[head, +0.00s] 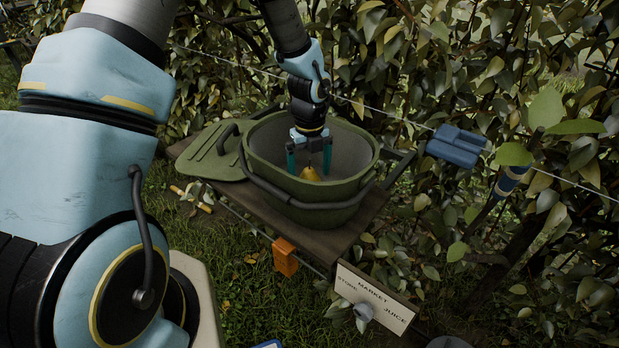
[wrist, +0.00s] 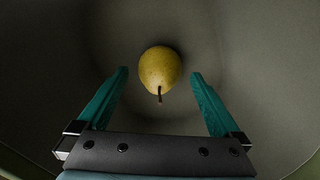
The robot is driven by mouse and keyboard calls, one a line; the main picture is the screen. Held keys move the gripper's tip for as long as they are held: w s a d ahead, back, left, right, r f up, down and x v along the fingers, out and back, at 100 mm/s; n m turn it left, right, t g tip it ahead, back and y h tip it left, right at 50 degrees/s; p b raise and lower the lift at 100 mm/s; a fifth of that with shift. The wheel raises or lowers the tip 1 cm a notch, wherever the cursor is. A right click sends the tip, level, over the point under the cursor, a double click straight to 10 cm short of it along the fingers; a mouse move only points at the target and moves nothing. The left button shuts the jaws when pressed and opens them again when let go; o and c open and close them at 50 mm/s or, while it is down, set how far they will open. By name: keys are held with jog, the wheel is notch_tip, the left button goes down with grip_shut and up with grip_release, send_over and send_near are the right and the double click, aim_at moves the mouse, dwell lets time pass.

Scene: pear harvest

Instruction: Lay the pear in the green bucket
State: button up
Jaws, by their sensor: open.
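The green bucket (head: 308,205) stands on a dark wooden shelf, its lid off and its dark handle folded down at the front. The yellow pear (head: 310,174) is inside the bucket. In the wrist view the pear (wrist: 160,70) lies against the grey inside of the bucket, stem toward my gripper. My gripper (head: 309,164) reaches down into the bucket from above. Its teal fingers (wrist: 160,82) are open, with a clear gap between each finger and the pear. The bucket's floor is partly hidden by its front wall in the head view.
The green lid (head: 214,152) lies left of the bucket. A sign reading market, store and juice (head: 374,297) is at the shelf's front right. An orange block (head: 285,257) hangs below the shelf. A blue object (head: 456,146) is on the wire at right; leafy hedge stands close behind.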

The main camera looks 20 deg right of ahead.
aim_at(310, 169)
notch_tip(310, 169, up, 10)
jog(key=shift+f+b, duration=0.15)
jog(key=shift+b, duration=0.45)
